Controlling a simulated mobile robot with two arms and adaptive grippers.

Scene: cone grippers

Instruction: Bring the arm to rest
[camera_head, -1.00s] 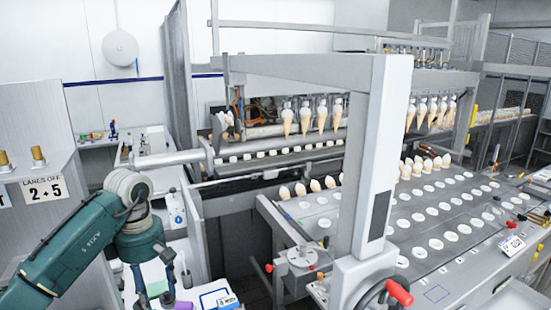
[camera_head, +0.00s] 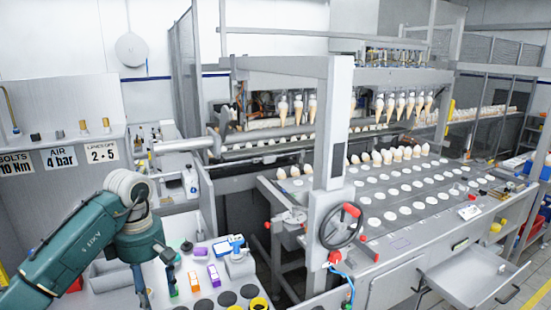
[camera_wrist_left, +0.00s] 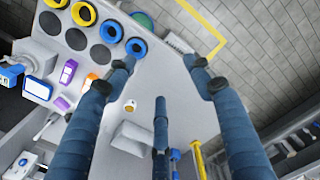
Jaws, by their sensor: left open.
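My left arm (camera_head: 85,245) is dark green and comes in from the lower left in the head view. Its gripper (camera_head: 158,284) hangs fingers down over a light grey bench at the lower edge. In the left wrist view the blue-grey fingers of the gripper (camera_wrist_left: 162,76) are spread wide with nothing between them. Below them are the bench top and, at the upper right, the tiled floor. My right gripper is in neither view.
A cone machine (camera_head: 400,215) with a black handwheel (camera_head: 341,226) stands right. An open drawer (camera_head: 470,280) juts out in front.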

